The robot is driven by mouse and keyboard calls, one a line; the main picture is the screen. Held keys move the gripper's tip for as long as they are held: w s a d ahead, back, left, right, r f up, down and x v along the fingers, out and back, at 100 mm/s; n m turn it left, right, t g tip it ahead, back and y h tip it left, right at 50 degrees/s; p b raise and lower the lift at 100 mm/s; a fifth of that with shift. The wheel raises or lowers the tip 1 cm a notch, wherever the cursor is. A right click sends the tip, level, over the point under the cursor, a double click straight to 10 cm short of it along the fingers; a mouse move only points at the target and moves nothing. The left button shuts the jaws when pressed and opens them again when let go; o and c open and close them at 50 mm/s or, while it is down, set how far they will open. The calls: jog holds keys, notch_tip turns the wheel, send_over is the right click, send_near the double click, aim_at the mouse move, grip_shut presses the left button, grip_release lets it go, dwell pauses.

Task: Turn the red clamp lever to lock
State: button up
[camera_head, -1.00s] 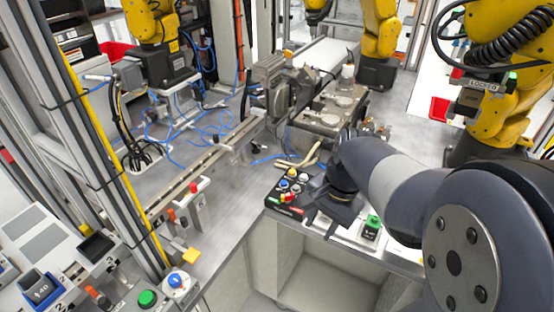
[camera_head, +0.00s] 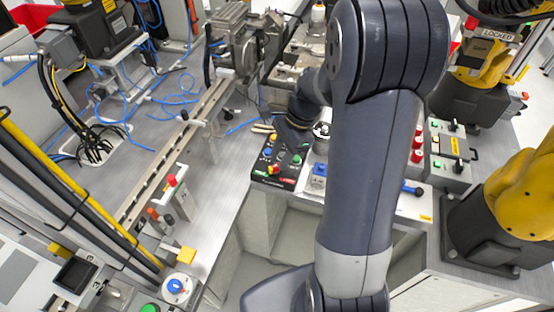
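A small toggle clamp with a red-tipped lever (camera_head: 172,181) stands at the near end of the long metal rail, left of centre. Its red grip points up, and a second red-orange tip (camera_head: 152,213) shows just below it. My gripper (camera_head: 289,138) is well to the right of the clamp, over the back of a black button panel, and touches neither red tip. My dark arm hides much of it, so I cannot see whether its fingers are open or shut. I see nothing held in it.
The black button panel (camera_head: 287,182) has coloured buttons. A grey control box (camera_head: 450,150) and a blue handle (camera_head: 412,190) are on the right. The rail (camera_head: 165,150) runs along the bench.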

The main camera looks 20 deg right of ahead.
aim_at(275, 169)
jog(key=shift+x, duration=1.3)
jog(key=shift+c, duration=0.4)
grip_shut()
